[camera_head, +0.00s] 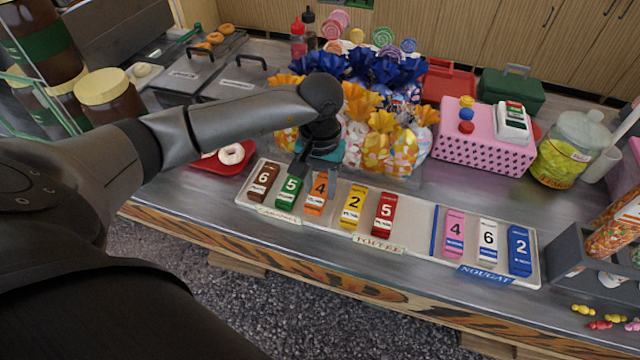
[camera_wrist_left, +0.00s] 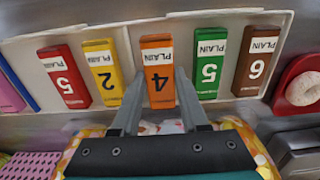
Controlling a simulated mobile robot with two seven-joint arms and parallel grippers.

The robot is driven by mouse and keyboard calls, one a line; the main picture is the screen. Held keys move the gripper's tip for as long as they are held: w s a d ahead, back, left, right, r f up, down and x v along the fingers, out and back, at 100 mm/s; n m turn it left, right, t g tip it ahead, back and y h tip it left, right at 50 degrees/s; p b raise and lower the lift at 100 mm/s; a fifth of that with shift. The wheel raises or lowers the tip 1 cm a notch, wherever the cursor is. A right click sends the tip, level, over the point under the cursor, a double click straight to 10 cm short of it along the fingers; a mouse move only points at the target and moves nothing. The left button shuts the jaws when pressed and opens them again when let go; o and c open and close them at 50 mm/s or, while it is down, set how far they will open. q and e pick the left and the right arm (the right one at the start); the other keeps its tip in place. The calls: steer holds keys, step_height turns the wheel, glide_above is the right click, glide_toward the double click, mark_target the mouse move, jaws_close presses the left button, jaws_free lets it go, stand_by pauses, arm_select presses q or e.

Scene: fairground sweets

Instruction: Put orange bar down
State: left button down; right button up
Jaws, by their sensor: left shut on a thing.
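The orange bar (camera_head: 316,197), marked 4, stands in line between the green bar (camera_head: 289,191) and the yellow bar (camera_head: 353,208) on the pale tray (camera_head: 418,222). My left gripper (camera_head: 317,179) is shut on the orange bar from the back, pointing down. In the left wrist view, its two fingers (camera_wrist_left: 158,100) sit at either side of the orange bar (camera_wrist_left: 158,58), on its lower end. I cannot tell whether the bar touches the tray or hangs just above it. My right gripper is not in view.
A brown bar (camera_head: 263,183) and a red bar (camera_head: 385,216) share the row. Pink, white and blue bars stand at the tray's right. Wrapped sweet bags (camera_head: 385,148) crowd close behind my left gripper. A red plate (camera_head: 222,162) with a doughnut lies left.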

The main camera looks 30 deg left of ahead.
mark_target(320, 190)
arm_select(q)
steer(key=shift+f, duration=0.3)
steer(key=shift+c, duration=2.1)
jaws_free()
steer(key=shift+r, duration=0.1)
steer(key=shift+r+p, duration=0.4)
steer(key=shift+r, duration=0.05)
step_height(320, 190, up, 12)
steer(key=p, duration=0.1)
steer(key=shift+r, duration=0.15)
